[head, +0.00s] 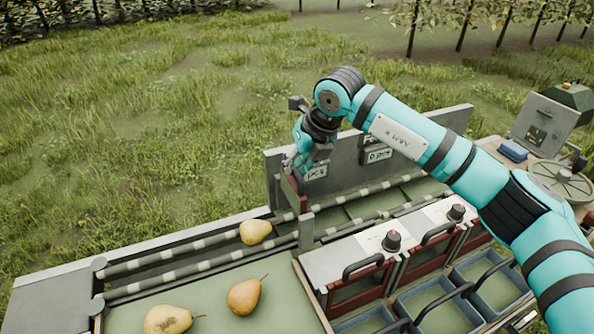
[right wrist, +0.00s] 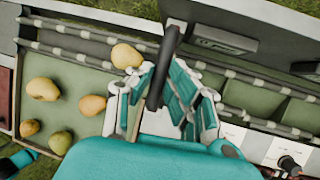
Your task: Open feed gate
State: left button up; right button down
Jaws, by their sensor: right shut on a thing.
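My right gripper (head: 306,158) reaches in from the right and is at the feed gate (head: 288,192), a reddish upright panel across the roller lane. In the right wrist view, the gripper's teal fingers (right wrist: 170,95) are closed around the gate's dark bar handle (right wrist: 163,65). The fingers hide much of the gate, and I cannot tell how far it is raised. A yellow pear (head: 255,231) lies in the lane just left of the gate; it also shows in the right wrist view (right wrist: 126,55).
Pears (head: 244,296) lie on the green tray (head: 215,318) at the front. Right of it stand black-handled covers (head: 340,255) with knobs and blue bins (head: 440,316). A grey back panel (head: 435,125) stands behind the lane. A blue box (head: 513,150) sits at the right.

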jog(key=c, duration=1.3)
grip_release()
jog(key=shift+f, duration=0.1)
jog(key=v, duration=1.2)
